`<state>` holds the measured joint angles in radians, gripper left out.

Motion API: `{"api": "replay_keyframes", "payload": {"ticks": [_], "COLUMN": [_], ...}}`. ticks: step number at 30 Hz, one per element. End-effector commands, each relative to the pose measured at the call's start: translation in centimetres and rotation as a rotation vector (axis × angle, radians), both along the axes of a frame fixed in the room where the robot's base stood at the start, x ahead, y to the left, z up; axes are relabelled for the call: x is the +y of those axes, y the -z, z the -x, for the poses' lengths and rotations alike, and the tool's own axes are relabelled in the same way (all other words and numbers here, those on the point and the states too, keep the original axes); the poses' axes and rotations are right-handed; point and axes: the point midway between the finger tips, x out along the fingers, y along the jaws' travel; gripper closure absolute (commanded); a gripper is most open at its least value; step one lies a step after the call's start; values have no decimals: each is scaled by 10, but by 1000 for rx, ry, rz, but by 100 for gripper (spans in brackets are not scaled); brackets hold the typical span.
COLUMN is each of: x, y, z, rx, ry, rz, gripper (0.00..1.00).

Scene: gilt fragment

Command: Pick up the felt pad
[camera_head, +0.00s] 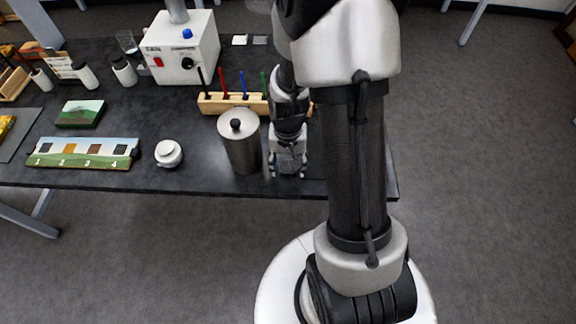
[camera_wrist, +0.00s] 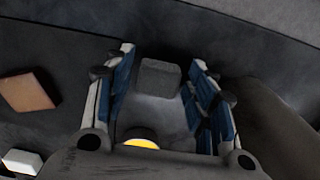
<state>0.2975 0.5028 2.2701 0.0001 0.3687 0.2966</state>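In the wrist view a small dark grey block with rounded edges, which looks like the felt pad (camera_wrist: 159,78), lies on the dark tabletop between the fingertips. My gripper (camera_wrist: 160,72) is open, its blue-lined fingers standing apart on either side of the block. A gap shows on both sides, so I see no grip on it. In the head view my gripper (camera_head: 287,174) points down near the front edge of the table, just right of the metal canister. The pad cannot be made out there; my gripper and arm cover that spot.
The lidded metal canister (camera_head: 241,146) stands close left of my gripper. A wooden pen rack (camera_head: 232,104) is behind it. A white jar (camera_head: 168,154) and a painted board (camera_head: 82,154) are further left. The wrist view shows a brown block (camera_wrist: 29,92) and a white block (camera_wrist: 22,161).

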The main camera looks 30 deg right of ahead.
Motion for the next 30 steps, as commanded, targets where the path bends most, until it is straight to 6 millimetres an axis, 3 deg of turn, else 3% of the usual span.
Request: {"api": "replay_keyframes", "payload": {"ticks": [11,20,26,30], "x": [0,0,0,0], "y": [0,-5,-29,-63], "z": [0,0,-1,-2], "rx": [0,-1,-4,-6], "ry": [0,0,0,0], "rz": [0,1,1,2], "gripper": [76,76,76,76]}}
